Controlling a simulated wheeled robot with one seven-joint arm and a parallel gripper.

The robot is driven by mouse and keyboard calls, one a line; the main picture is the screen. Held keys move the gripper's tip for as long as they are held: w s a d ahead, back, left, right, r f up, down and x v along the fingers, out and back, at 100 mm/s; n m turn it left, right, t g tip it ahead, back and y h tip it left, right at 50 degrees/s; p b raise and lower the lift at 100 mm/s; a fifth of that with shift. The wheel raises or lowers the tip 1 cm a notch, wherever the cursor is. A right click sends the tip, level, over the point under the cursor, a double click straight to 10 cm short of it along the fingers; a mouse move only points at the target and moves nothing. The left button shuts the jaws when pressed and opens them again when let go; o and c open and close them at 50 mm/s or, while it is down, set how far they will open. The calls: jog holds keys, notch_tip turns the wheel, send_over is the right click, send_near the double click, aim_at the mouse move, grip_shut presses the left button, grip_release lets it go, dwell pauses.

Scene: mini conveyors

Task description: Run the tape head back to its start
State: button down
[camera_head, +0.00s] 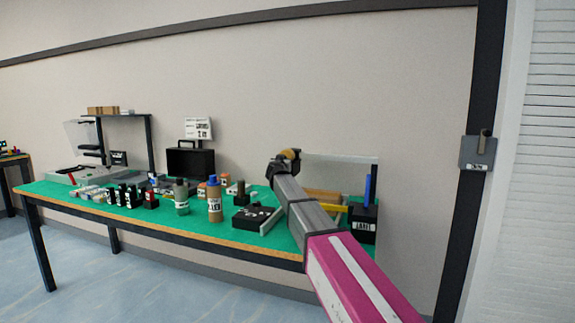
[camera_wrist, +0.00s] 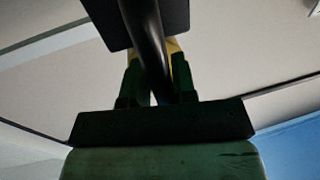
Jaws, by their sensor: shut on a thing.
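The tape head appears in the head view as a small dark unit with a tan roll (camera_head: 291,154), at the upper left end of a pale rail frame (camera_head: 340,158) over the table's right end. My gripper reaches it from the front; the arm hides part of the frame. In the wrist view my gripper (camera_wrist: 156,72) has its two green-dark fingers either side of a black curved bar (camera_wrist: 146,30), which looks like the head's handle, and is shut on it. A dark plate (camera_wrist: 178,14) and a bit of yellow show behind the bar.
Under the frame lie a cardboard box (camera_head: 322,195) and a yellow strip (camera_head: 335,208). A black holder (camera_head: 362,222) with a blue item stands at the right end. Bottles (camera_head: 214,200), a black box (camera_head: 256,217) and several small items crowd the green table to the left.

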jog(key=c, duration=1.1)
grip_release()
jog(key=s+a, duration=0.1)
jog(key=s, duration=0.9)
jog(key=shift+s+a, duration=0.15)
jog(key=shift+s, duration=0.25)
